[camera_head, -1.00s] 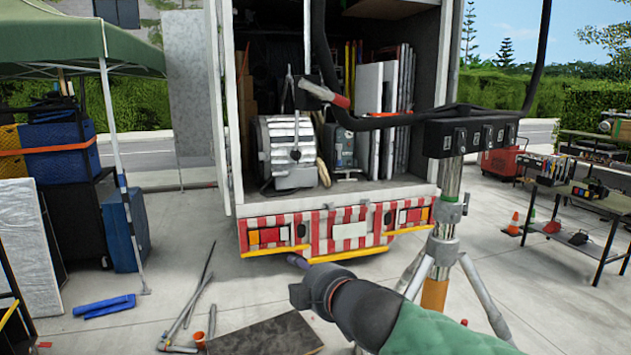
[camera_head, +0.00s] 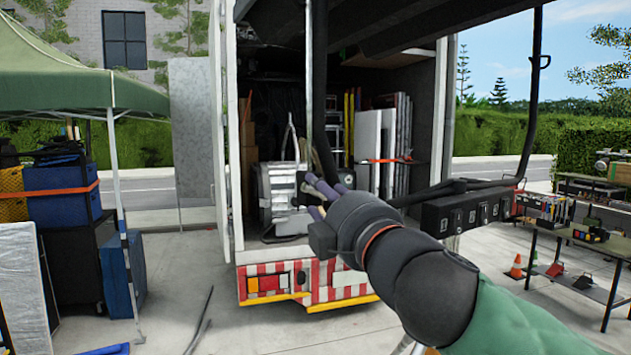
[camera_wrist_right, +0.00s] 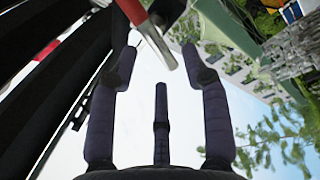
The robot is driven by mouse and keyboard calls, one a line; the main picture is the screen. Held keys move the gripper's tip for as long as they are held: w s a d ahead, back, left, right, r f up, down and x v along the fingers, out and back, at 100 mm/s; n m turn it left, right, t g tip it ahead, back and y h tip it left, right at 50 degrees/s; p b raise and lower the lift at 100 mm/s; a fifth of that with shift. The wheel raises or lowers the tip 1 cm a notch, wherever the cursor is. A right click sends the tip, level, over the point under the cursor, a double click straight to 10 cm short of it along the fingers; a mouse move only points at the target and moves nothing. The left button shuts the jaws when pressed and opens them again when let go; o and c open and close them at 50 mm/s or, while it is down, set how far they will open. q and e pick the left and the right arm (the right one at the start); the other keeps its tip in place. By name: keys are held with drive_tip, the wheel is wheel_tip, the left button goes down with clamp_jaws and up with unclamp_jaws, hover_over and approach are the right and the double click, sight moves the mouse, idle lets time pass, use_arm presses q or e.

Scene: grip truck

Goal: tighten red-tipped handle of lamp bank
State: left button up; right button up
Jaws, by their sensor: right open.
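The red-tipped handle (camera_wrist_right: 154,42) shows in the right wrist view as a pale metal bar with a red part at the top edge. It reaches down between the fingertips of my right gripper (camera_wrist_right: 158,66). The purple fingers are spread around it and not closed on it; I cannot tell whether any touches it. In the head view my right gripper (camera_head: 318,193) is raised in front of the truck opening, and its hand hides most of the handle. The dark lamp bank (camera_head: 400,38) hangs across the top. My left gripper is out of view.
A dark vertical pole (camera_head: 319,90) stands close to my right fingers. A black switch box (camera_head: 465,213) is on the stand at right, behind my forearm. The truck (camera_head: 227,150) is behind, with a tent (camera_head: 80,85) at left and a equipment table (camera_head: 580,255) at right.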

drive_tip(key=shift+p+x, duration=0.45)
drive_tip(key=shift+x, duration=1.65)
